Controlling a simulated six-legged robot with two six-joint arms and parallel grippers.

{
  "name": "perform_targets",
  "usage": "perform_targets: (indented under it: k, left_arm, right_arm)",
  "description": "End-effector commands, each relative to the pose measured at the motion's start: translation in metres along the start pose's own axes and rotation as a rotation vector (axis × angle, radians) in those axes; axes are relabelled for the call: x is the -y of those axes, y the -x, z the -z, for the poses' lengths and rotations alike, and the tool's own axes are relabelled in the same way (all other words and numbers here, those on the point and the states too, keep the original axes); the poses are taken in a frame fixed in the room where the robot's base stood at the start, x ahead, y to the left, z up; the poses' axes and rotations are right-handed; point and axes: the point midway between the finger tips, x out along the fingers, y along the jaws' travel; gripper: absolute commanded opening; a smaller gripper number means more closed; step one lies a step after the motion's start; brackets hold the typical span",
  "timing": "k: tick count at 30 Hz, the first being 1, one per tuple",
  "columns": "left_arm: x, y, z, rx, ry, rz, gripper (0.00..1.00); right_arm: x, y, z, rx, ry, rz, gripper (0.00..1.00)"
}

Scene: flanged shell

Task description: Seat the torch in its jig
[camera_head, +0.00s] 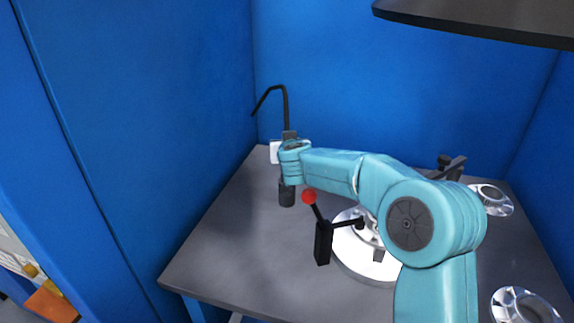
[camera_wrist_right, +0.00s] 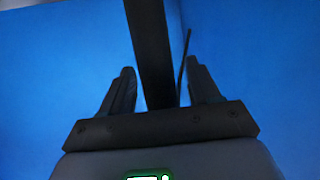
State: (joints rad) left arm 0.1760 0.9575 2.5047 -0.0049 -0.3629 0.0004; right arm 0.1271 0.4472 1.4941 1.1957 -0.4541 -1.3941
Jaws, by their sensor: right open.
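A black torch-like tool with a bent, thin neck (camera_head: 286,104) stands up at the back left of the table in the head view. My right arm comes in from the right, and its wrist hides the tool's middle. A dark cylinder (camera_head: 287,194) shows below the wrist; I cannot tell whether it is the torch's lower end or part of a jig. In the wrist view my right gripper (camera_wrist_right: 162,88) is open, with a broad black bar (camera_wrist_right: 150,45) between its fingers; contact cannot be told. A thin dark rod (camera_wrist_right: 183,65) shows beside it. My left gripper is out of view.
A white round flanged part (camera_head: 365,262) lies on the grey table (camera_head: 225,255), partly behind my arm. A black post with a red-ball lever (camera_head: 322,243) stands at its left. Blue walls (camera_head: 350,70) enclose the back and left.

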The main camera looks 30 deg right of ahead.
Motion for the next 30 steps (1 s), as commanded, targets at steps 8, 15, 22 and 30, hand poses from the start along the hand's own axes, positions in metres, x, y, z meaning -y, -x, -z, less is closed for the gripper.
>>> perform_targets:
  k: [8, 15, 22, 30]
  left_arm:
    - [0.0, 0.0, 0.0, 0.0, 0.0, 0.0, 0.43]
    - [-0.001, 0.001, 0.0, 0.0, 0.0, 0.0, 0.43]
    - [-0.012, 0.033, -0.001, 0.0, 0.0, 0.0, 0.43]
    - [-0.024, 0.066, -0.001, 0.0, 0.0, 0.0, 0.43]
  right_arm:
    - [0.0, 0.001, 0.0, 0.0, 0.0, 0.0, 0.0]
    - [0.0, 0.002, 0.002, -0.002, -0.001, 0.0, 0.0]
    - [0.0, 0.016, 0.044, -0.004, -0.003, 0.0, 0.0]
    - [0.0, 0.033, 0.089, -0.003, -0.002, 0.0, 0.0]
